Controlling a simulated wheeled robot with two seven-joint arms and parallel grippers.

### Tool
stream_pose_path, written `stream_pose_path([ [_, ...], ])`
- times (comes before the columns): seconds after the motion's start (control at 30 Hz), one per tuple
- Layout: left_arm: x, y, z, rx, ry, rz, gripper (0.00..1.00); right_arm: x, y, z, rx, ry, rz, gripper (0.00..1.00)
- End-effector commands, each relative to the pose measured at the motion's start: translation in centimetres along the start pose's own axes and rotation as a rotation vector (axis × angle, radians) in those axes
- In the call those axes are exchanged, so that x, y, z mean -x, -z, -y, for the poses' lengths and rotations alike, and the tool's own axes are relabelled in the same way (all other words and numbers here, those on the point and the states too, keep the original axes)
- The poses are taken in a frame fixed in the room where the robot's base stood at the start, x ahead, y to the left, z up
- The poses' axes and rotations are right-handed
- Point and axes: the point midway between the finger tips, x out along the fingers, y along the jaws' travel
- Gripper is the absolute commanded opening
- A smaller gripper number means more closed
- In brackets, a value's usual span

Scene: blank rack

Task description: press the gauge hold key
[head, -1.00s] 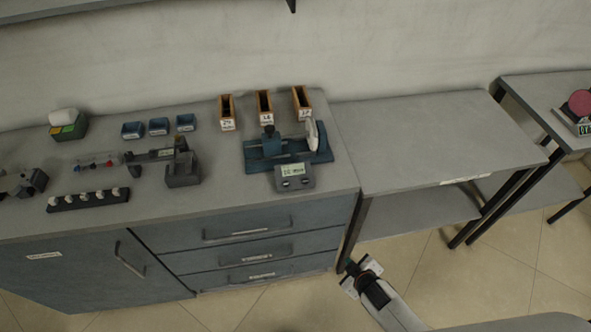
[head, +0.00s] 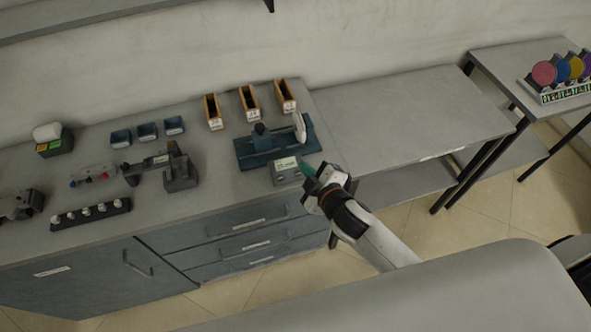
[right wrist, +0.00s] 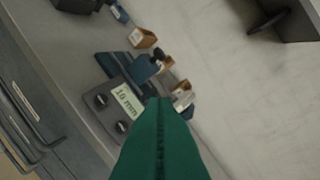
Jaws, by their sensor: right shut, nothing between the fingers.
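The gauge (head: 262,150) is a blue-teal stand on the counter with a white curved part at its right end. Its grey display box (head: 281,180) sits at the front. Which key is hold cannot be read. My right gripper (head: 307,169) is shut and empty, its green fingers at the right side of the display box. In the wrist view the green fingertips (right wrist: 159,103) overlap the display's edge; contact cannot be told. My left gripper is out of view.
Several wooden slots (head: 249,103) stand behind the gauge. Blue bins (head: 147,131), a dark grey holder (head: 180,175) and a strip with white knobs (head: 90,214) are to the left. A bare lower table (head: 400,115) adjoins on the right. A rack of coloured discs (head: 560,96) stands farther right.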

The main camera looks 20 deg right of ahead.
Motion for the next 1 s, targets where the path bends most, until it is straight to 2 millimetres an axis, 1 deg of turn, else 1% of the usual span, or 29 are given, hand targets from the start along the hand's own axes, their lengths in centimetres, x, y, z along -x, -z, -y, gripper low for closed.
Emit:
stream_pose_path([
  [0.23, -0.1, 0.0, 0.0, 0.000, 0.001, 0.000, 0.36, -0.1, 0.1, -0.1, 0.000, 0.000, -0.001, 0.00],
  [0.37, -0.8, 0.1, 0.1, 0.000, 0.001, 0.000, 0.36, -0.5, 0.5, -0.5, 0.000, 0.000, -0.001, 0.00],
  [0.47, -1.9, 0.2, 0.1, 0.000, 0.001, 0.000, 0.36, -1.2, 1.1, -1.1, 0.000, 0.000, -0.001, 0.00],
  [0.7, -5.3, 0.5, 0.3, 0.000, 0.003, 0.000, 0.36, -3.7, 3.0, -3.0, 0.001, 0.000, -0.001, 0.00],
  [0.8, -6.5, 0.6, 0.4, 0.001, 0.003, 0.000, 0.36, -4.6, 3.6, -3.7, 0.000, -0.001, -0.001, 0.00],
  [1.0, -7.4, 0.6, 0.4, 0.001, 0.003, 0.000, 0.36, -5.8, 4.3, -4.4, -0.001, -0.001, -0.001, 0.00],
])
